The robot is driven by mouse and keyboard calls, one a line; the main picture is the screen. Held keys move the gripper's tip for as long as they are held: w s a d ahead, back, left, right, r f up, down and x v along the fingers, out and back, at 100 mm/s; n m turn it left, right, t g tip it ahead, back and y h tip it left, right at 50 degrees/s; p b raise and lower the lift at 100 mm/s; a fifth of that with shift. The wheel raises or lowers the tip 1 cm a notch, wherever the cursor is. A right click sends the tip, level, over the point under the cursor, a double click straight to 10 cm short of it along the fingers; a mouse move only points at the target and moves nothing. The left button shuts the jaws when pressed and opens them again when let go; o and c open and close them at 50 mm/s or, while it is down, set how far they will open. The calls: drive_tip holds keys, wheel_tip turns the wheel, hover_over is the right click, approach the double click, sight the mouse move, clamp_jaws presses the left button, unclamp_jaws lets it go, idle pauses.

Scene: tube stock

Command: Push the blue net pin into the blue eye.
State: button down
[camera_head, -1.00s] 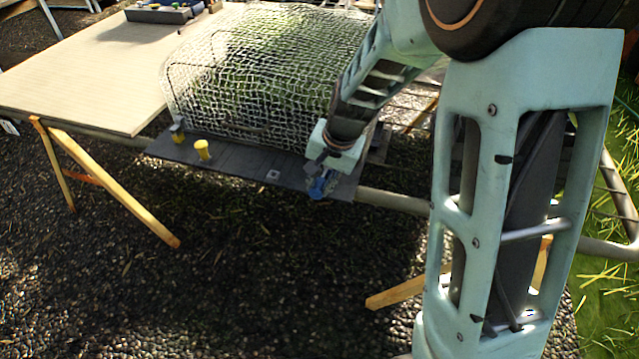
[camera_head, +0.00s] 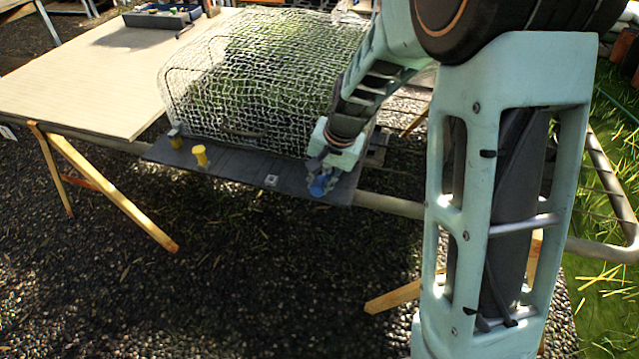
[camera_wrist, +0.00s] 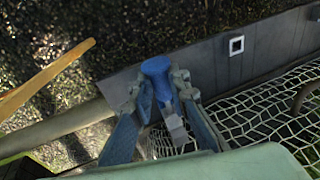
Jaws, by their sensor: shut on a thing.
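The blue net pin (camera_wrist: 157,68) has a round blue head, held between the two fingers of my gripper (camera_wrist: 158,82). It also shows in the head view (camera_head: 319,187), at the right end of the dark board (camera_head: 225,170). My gripper (camera_head: 321,176) is shut on the pin, just over the board. A grey, flat-sided piece (camera_wrist: 176,130) shows below the head between the fingers; I cannot tell whether it is the pin's shank. The blue eye cannot be made out; the gripper and pin may hide it. I cannot tell whether the pin has entered it.
A white-rimmed square hole (camera_head: 271,181) lies on the board left of the gripper. White netting (camera_head: 250,85) arches behind the board. A pale tabletop (camera_head: 85,75) lies at the left.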

drive_tip(key=shift+w+d, duration=0.2)
drive_tip(key=shift+w, duration=0.3)
drive_tip(key=shift+w+d, duration=0.15)
drive_tip(key=shift+w, duration=0.35)
drive_tip(key=c, duration=0.7)
unclamp_jaws()
drive_tip(key=shift+s, duration=0.1)
drive_tip(key=shift+s+a, duration=0.2)
drive_tip(key=shift+s, duration=0.3)
drive_tip(key=shift+s+a, duration=0.2)
drive_tip(key=shift+s, duration=0.3)
drive_tip(key=shift+s, duration=0.1)
drive_tip(key=s, duration=0.1)
drive_tip(key=s+a, duration=0.1)
drive_tip(key=s, duration=0.1)
drive_tip(key=s+a, duration=0.1)
drive_tip(key=s, duration=0.1)
idle(0.4)
